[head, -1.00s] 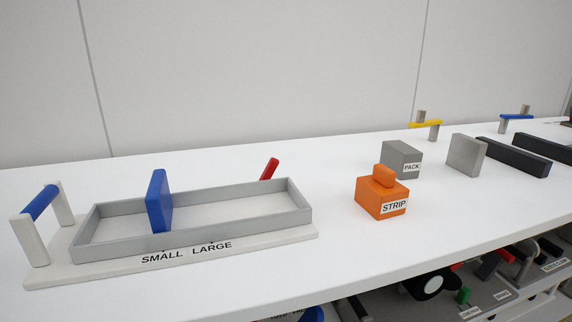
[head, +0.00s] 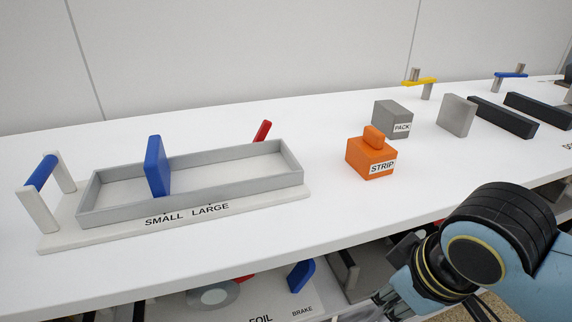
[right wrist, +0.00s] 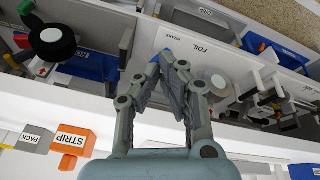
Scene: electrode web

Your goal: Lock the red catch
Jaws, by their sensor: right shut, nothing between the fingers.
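The red catch (head: 262,131) is a short red lever. It leans up to the right behind the back wall of a long grey tray (head: 245,193) on the white table, and its lower end is hidden by that wall. My left gripper is not in view.
An orange STRIP block (head: 369,158) and a grey PACK block (head: 391,118) stand right of the tray. A blue-barred handle (head: 41,172) is at the tray's left end. Below the table edge is a shelf with FOIL and BRAKE labels. The table around the catch is clear.

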